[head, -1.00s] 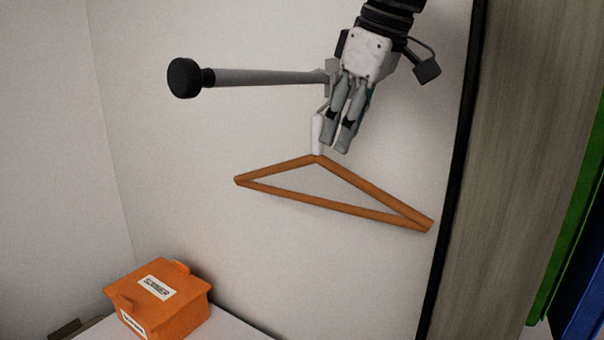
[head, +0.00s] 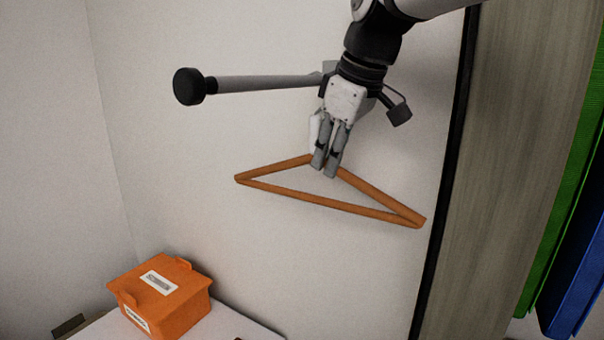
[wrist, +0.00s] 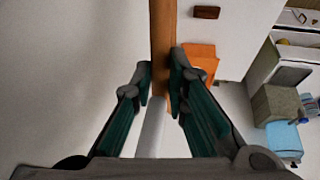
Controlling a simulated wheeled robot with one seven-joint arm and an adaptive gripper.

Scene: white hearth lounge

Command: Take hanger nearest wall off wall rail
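The only hanger in view is an orange-brown triangle (head: 290,197) with a white neck (head: 314,131), hanging below the grey wall rail (head: 262,82) with its black end cap. My gripper (head: 324,168) points down at the top of the triangle, beside the neck. In the wrist view the fingers (wrist: 162,64) are open, one on each side of the orange bar (wrist: 162,30) and white neck (wrist: 150,130). A gap shows beside the right finger; contact at the left finger cannot be told. The rail's wall end and the hanger's hook are hidden behind my gripper.
An orange box (head: 165,300) with white labels stands on a white surface (head: 235,328) at lower left. A grey wood panel with a black edge (head: 447,190) stands right of the hanger. Green (head: 565,200) and blue (head: 580,270) items hang at far right. The wall left of the hanger is bare.

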